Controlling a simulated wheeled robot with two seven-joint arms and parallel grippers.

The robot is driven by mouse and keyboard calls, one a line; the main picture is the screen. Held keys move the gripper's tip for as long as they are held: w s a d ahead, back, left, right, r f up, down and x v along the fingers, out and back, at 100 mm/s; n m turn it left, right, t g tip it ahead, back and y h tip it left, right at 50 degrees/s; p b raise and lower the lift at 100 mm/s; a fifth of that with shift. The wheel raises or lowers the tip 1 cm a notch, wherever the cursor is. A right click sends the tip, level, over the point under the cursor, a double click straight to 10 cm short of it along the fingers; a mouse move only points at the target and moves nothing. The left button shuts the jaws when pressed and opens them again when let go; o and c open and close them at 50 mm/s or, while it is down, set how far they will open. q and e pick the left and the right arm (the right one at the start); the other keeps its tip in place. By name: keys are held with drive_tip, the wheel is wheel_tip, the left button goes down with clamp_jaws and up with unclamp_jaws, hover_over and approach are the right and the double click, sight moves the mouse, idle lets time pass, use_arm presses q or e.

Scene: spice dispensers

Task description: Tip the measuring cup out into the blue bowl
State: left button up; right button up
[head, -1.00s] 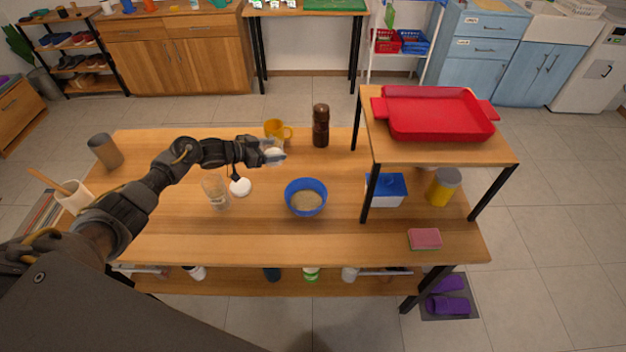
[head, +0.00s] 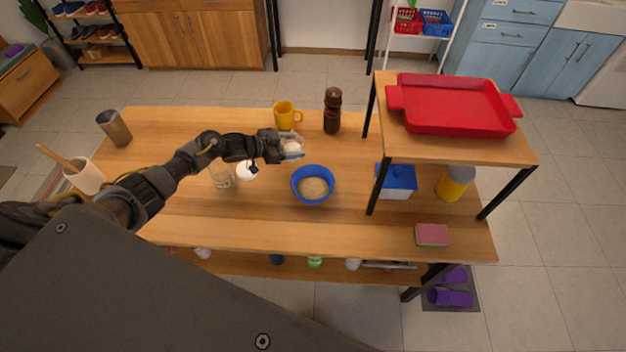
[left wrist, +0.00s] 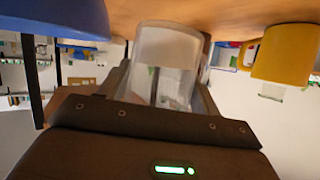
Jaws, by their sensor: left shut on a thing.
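My left gripper (head: 283,148) is shut on a small clear measuring cup (head: 292,147) with something pale in it. The cup is held above the table, behind and a little left of the blue bowl (head: 313,196). The bowl stands upright and holds a tan, grainy content. In the left wrist view the clear cup (left wrist: 165,62) sits between the fingers, with the blue bowl (left wrist: 60,18) at the upper left corner. How far the cup is tilted is hard to tell. My right gripper is in neither view.
A yellow mug (head: 286,116) and a dark brown grinder (head: 332,110) stand behind the cup. A glass jar (head: 223,180) and a white round thing (head: 246,170) are left of the bowl. A raised shelf with a red tray (head: 455,130) stands at the right.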

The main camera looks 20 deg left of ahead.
sight(299, 150)
use_arm(q)
drive_tip(key=shift+s+d+f+m, duration=0.1)
drive_tip(key=shift+s+d+m, duration=0.2)
drive_tip(key=shift+s, duration=0.1)
drive_tip(key=shift+s+d+r+m+t+y+p, duration=0.1)
drive_tip(key=shift+d+r+m+t+y+p, duration=0.1)
drive_tip(key=shift+r+p, duration=0.3)
drive_tip(key=shift+s+d+r+m+t+y+p, duration=0.1)
drive_tip(key=shift+r+y+p, duration=0.15)
drive_tip(key=shift+p, duration=0.45)
drive_tip(key=shift+s+d+r+m+y+p, duration=0.15)
drive_tip(key=shift+d+r+m+y+p, duration=0.2)
drive_tip(key=shift+p, duration=0.3)
drive_tip(key=shift+s+d+r+m+t+y+p, duration=0.2)
drive_tip(key=shift+s+d+m+t+p, duration=0.15)
drive_tip(key=shift+d+m, duration=0.15)
drive_tip(key=shift+s+d+r+m+t+y+p, duration=0.25)
drive_tip(key=shift+s+d+m, duration=0.1)
drive_tip(key=shift+d+m, duration=0.15)
drive_tip(key=shift+s, duration=0.1)
drive_tip(key=shift+s+d, duration=0.1)
drive_tip(key=shift+d+m, duration=0.1)
drive_tip(key=shift+m, duration=0.15)
drive_tip(key=shift+s+r, duration=0.15)
drive_tip(key=shift+r, duration=0.05)
